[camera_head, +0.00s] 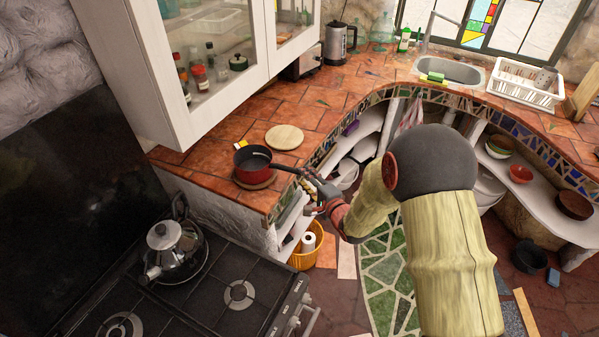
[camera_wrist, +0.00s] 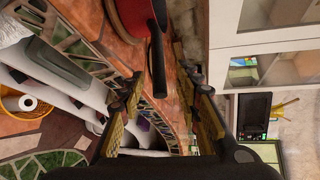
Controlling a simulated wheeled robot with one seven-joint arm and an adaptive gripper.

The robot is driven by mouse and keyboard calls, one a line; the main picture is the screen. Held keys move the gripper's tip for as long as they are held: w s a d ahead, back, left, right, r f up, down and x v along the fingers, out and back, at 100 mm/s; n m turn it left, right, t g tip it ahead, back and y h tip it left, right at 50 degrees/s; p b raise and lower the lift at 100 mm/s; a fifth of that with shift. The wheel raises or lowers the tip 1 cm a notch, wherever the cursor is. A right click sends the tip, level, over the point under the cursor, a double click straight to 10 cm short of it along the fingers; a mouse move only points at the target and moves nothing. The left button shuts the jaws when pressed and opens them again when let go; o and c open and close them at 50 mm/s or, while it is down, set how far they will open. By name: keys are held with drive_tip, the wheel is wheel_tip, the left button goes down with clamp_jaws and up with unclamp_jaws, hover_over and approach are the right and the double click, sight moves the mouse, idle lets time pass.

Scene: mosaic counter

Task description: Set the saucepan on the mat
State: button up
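The red saucepan (camera_head: 242,161) with a dark inside stands upright near the counter's front edge. A brown round mat (camera_head: 262,185) shows under it, and the pan appears to rest on it. Its dark handle (camera_head: 284,168) points right, towards my gripper (camera_head: 309,179). In the wrist view, the saucepan (camera_wrist: 132,16) is at the top, and its handle (camera_wrist: 157,66) reaches down between the fingers of my gripper (camera_wrist: 156,84). The fingers are apart, with visible gaps on both sides of the handle. The mat is mostly hidden by the pan.
A pale round wooden board (camera_head: 284,137) lies behind the pan. A small yellow-and-white item (camera_head: 241,145) is beside it. A wall cabinet (camera_head: 210,75) hangs above the counter. A kettle (camera_head: 174,250) stands on the stove (camera_head: 215,285). The counter behind the board is mostly clear.

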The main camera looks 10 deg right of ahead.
drive_tip(key=v, duration=0.6)
drive_tip(key=shift+p, duration=0.3)
